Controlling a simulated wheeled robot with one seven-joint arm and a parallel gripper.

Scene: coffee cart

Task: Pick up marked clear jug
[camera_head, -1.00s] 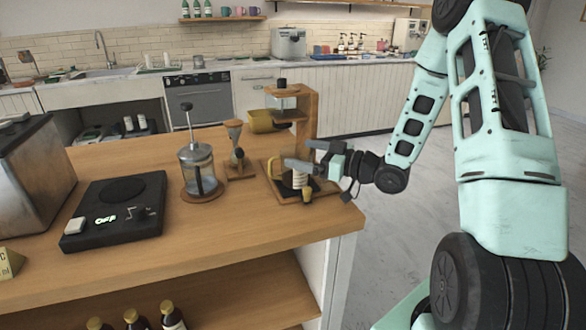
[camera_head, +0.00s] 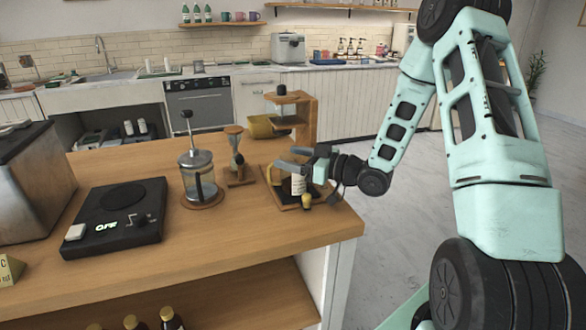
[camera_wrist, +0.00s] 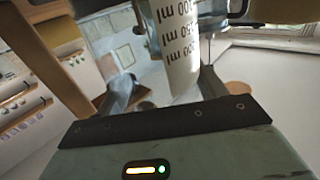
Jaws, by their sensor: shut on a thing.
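The marked clear jug (camera_head: 299,185) stands at the wooden drip stand near the counter's right end, with a pale printed scale and a tan handle on its left.
The wooden stand (camera_head: 306,125) rises close behind my gripper. A small yellow-topped item (camera_head: 306,201) is just in front of the jug. A French press (camera_head: 197,175), an hourglass-shaped piece (camera_head: 236,160) and a black scale (camera_head: 117,215) stand to the left.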

